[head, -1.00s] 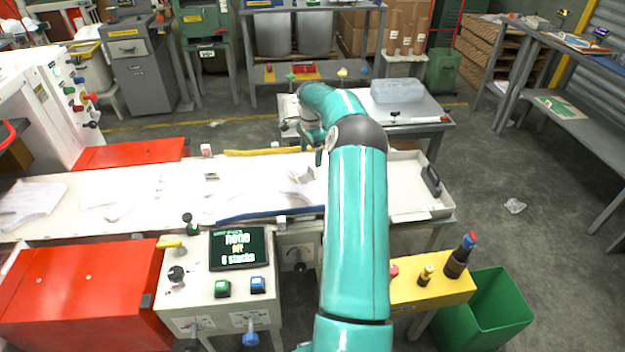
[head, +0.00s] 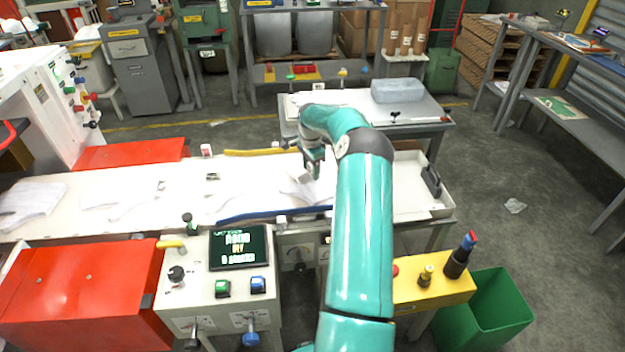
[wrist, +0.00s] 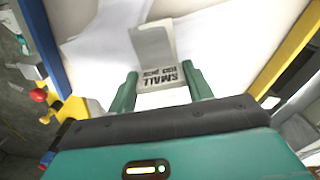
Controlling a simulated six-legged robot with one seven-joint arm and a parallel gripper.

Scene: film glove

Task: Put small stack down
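My gripper (head: 313,165) hangs low over the right half of the white table in the head view. In the wrist view its two green fingers (wrist: 160,78) stand wide apart. A bent grey piece with black lettering that reads "SMALL" (wrist: 160,74) lies between or just beyond the fingertips. I cannot tell whether the fingers touch it. White sheets (wrist: 108,35) lie under and behind it. In the head view, white sheets (head: 300,190) lie just below my gripper, and the grey piece is mostly hidden there.
A blue rail (head: 275,213) runs along the table's front edge and a yellow one (head: 255,152) along the back. More white sheets (head: 30,198) lie left. A control box with a screen (head: 240,247) and a green bin (head: 485,312) stand in front.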

